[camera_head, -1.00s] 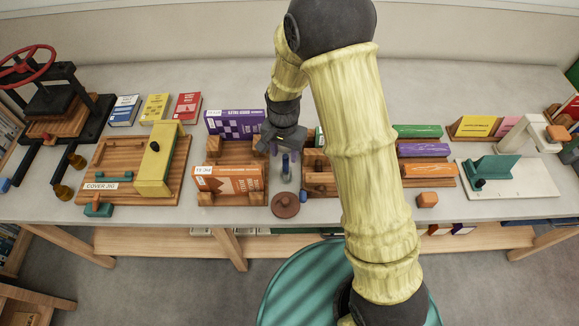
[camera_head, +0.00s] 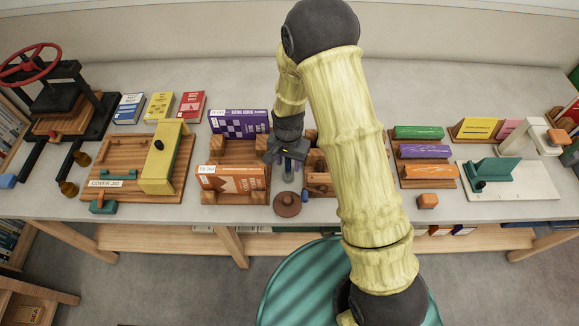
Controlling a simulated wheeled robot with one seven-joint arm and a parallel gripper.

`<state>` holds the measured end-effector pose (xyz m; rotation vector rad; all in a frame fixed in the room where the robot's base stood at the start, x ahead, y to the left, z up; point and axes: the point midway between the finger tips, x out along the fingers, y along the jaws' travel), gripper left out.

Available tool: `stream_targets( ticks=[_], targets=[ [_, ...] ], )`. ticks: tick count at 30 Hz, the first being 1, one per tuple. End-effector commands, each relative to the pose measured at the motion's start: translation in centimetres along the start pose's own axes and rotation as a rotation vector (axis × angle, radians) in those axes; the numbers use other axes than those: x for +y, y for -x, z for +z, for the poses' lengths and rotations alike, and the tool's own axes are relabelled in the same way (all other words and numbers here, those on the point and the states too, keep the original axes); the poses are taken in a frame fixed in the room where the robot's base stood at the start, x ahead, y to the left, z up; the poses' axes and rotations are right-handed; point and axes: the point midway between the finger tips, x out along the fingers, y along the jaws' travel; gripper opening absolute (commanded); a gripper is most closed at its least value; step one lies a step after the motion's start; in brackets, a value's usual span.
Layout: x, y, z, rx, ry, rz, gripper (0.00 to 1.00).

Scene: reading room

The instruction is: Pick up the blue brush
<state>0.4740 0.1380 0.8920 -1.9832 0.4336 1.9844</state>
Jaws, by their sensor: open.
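A slim blue-grey upright thing, which seems to be the blue brush (camera_head: 288,170), stands on the table between the wooden book stand and a small wooden rack. It is small and partly hidden by my gripper, so its bristles and full shape cannot be made out. My gripper (camera_head: 287,163) points down right over it, with its open fingers at either side of its upper part. I cannot tell whether they touch it.
A brown round lidded piece (camera_head: 287,204) sits just in front. The wooden stand with a purple book (camera_head: 239,122) and an orange book (camera_head: 232,180) is close on the left. The wooden rack (camera_head: 319,181) is close on the right, partly behind my arm.

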Motion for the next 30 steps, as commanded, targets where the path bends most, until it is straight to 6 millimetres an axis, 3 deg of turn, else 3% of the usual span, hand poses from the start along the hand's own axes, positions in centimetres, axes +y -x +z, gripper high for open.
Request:
stream_targets(
  ticks=[4, 10, 22, 30],
  targets=[
    [-0.1, 0.0, 0.0, 0.000, 0.001, 0.000, 0.40],
    [-0.5, 0.0, 0.4, 0.000, 0.013, 0.000, 0.01],
    [-0.2, 0.4, 0.3, -0.003, 0.006, 0.000, 0.00],
    [-0.1, 4.0, 0.1, 0.000, 0.002, -0.003, 0.00]
  ],
)
